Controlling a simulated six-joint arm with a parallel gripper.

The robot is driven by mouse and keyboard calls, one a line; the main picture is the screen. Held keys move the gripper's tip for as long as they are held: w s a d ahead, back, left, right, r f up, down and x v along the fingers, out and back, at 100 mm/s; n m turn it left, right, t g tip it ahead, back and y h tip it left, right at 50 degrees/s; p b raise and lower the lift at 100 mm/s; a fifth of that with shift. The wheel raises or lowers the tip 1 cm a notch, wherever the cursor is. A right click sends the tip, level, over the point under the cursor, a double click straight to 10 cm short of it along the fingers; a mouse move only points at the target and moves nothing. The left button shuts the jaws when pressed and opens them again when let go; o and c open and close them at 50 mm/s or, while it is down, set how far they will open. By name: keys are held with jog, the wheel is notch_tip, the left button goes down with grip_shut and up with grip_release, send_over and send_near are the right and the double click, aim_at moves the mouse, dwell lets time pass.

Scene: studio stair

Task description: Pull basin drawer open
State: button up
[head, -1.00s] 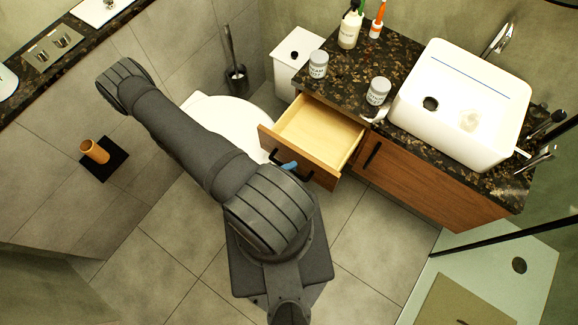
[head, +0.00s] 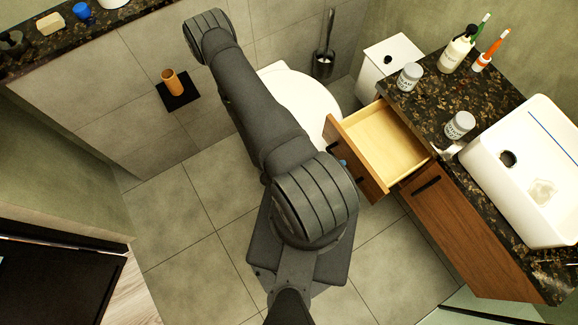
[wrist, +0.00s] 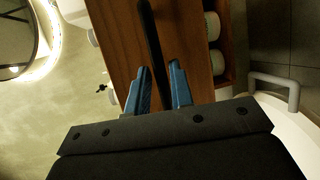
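The basin drawer (head: 385,145) stands pulled out of the wooden basin cabinet (head: 465,235), its pale, empty inside showing in the head view. Its wooden front (wrist: 118,35) with a black bar handle (wrist: 150,40) fills the middle of the wrist view. My gripper (wrist: 161,68) has its two blue fingers apart, with the handle in line with the gap between them. I see space beside the bar, and cannot tell whether a finger touches it. In the head view my arm hides most of the gripper; a bit of blue shows by the drawer front.
A white toilet (head: 300,100) stands beside the drawer, behind my arm. A white bin (head: 388,62) is next to the cabinet. The dark stone counter (head: 425,105) holds jars, a bottle and a white basin (head: 535,170). Floor tiles (head: 175,210) at the left are clear.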

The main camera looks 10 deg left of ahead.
jog(key=v, duration=1.5)
jog(key=shift+a, duration=0.35)
jog(key=shift+s+r, duration=0.15)
jog(key=x, duration=1.5)
jog(key=shift+w+d, duration=0.2)
jog(key=shift+d, duration=0.15)
jog(key=shift+a, duration=0.1)
jog(key=v, duration=1.5)
jog(key=shift+x, duration=8.6)
jog(key=shift+a, duration=0.1)
